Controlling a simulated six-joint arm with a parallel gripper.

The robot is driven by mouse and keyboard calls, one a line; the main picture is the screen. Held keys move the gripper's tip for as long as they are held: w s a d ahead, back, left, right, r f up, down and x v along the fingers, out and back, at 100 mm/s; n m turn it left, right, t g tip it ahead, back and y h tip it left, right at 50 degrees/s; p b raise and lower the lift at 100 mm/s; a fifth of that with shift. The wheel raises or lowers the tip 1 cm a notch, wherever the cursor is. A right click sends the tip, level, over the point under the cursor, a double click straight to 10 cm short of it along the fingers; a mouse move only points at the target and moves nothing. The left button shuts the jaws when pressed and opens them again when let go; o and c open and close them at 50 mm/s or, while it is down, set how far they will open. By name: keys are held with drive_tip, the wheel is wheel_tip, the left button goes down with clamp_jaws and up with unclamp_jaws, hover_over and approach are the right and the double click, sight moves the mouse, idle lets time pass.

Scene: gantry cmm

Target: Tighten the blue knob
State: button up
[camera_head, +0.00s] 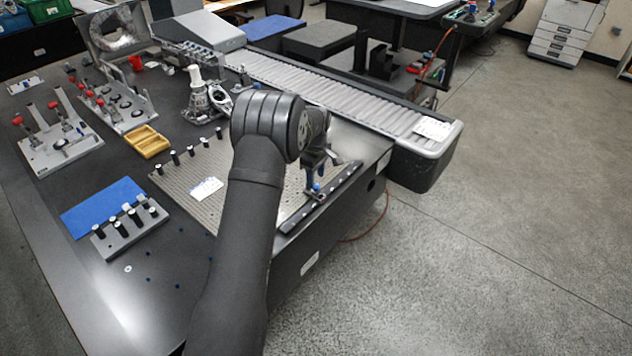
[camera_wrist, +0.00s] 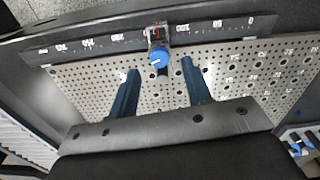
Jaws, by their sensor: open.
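The blue knob (camera_wrist: 159,60) is on a small clear-and-dark slider (camera_wrist: 157,34) on a black scale bar (camera_wrist: 100,40) with white numbers. A white mark shows on the knob's face. In the head view the knob (camera_head: 316,187) is a small blue spot at the bar (camera_head: 335,197), under my wrist. My gripper (camera_wrist: 159,71) is open, with one dark blue finger on each side of the knob in the wrist view. Gaps show between the fingers and the knob, and nothing is held. In the head view my arm partly hides the gripper.
A perforated metal plate (camera_head: 185,185) lies beside the bar, with several black posts and a white label on it. A roller conveyor (camera_head: 330,90) runs behind. A blue mat (camera_head: 100,207), yellow tray (camera_head: 147,141) and fixtures (camera_head: 60,140) stand left. The bar lies near the table's edge.

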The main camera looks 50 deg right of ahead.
sight(316, 187)
drive_tip(key=shift+f, duration=1.45)
drive_tip(key=shift+c, duration=0.5)
clamp_jaws()
drive_tip(key=shift+m, duration=0.3)
drive_tip(key=m, duration=0.3)
drive_tip(key=shift+m, duration=2.1)
